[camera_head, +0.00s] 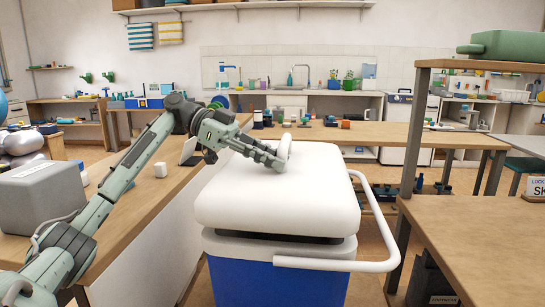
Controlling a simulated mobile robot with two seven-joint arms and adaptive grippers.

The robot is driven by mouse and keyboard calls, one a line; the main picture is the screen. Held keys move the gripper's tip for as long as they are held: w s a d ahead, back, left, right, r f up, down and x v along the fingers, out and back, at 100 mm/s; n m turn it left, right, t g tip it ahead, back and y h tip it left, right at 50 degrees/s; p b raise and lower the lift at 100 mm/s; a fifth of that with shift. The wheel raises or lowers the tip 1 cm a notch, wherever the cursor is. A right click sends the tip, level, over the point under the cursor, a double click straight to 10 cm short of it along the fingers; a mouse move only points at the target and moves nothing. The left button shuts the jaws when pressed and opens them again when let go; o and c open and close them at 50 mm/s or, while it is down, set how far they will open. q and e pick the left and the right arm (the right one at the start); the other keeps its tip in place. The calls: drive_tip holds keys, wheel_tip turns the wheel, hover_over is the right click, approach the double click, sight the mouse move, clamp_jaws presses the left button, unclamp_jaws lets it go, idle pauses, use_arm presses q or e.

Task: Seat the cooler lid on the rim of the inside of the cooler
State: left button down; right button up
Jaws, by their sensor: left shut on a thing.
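The cooler (277,285) has a blue body and a pale grey rim, with a white bar handle (335,264) sticking out on its right. The thick white cooler lid (280,205) is above the cooler. A dark gap shows between the lid's underside and the rim at the front. Whether the lid touches the rim at the back is hidden. My left gripper (276,160) is on top of the lid, shut on its raised white grip (285,146). The fingertips are partly hidden by the gripper itself. My right gripper is not in view.
A wooden table (490,235) is close on the right, with a dark shelf post (408,150). A long bench (350,134) stands behind the cooler.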

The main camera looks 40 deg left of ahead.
use_arm(q)
drive_tip(key=shift+w+d+f, duration=0.1)
drive_tip(key=shift+d+f, duration=0.05)
drive_tip(key=shift+d, duration=0.2)
idle(0.3)
